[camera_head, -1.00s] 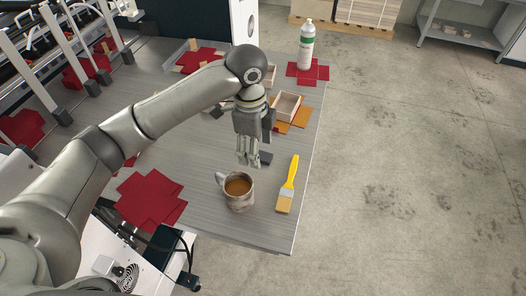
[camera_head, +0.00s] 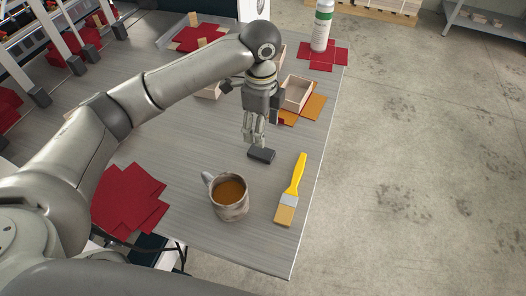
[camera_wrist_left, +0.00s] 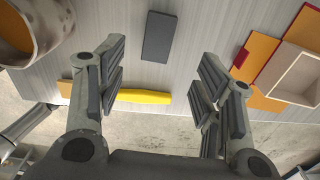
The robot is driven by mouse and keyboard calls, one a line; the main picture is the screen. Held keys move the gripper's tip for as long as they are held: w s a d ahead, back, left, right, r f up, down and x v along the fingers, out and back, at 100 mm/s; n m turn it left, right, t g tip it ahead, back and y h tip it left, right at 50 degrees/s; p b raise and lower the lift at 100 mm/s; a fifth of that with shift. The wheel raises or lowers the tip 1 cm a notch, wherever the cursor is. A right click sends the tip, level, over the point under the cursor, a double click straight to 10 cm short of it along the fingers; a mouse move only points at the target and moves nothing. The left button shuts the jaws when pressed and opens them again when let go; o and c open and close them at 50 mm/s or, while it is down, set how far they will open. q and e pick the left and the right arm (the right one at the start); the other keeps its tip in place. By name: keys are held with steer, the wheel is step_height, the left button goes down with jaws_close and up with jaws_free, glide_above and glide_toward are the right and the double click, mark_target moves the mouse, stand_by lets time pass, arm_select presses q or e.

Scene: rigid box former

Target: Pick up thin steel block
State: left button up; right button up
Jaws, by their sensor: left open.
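The thin steel block (camera_head: 261,156) is a small dark grey flat bar lying on the grey table between the mug and the open box. My left gripper (camera_head: 252,142) is just above and slightly behind it in the head view, pointing down. In the left wrist view the block (camera_wrist_left: 159,37) lies beyond the fingertips, roughly centred between the two spread fingers of the gripper (camera_wrist_left: 160,70). The gripper is open and empty, apart from the block. My right gripper is not in view.
Red cardboard blanks (camera_head: 130,200) lie left. A white-green bottle (camera_head: 322,25) stands at the back.

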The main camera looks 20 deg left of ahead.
mark_target(261, 151)
arm_select(q)
steer(key=f, duration=0.3)
steer(key=shift+s+f, duration=0.1)
steer(key=shift+s, duration=0.3)
steer(key=shift+w+f+p, duration=0.15)
steer(key=shift+f+p, duration=0.4)
steer(key=shift+f, duration=0.1)
step_height(261, 151, down, 4)
steer(key=shift+r+p, duration=0.2)
steer(key=shift+p, duration=0.4)
steer(key=shift+w+f, duration=0.1)
steer(key=shift+f, duration=0.35)
steer(key=shift+c, duration=0.3)
steer(key=c, duration=1.2)
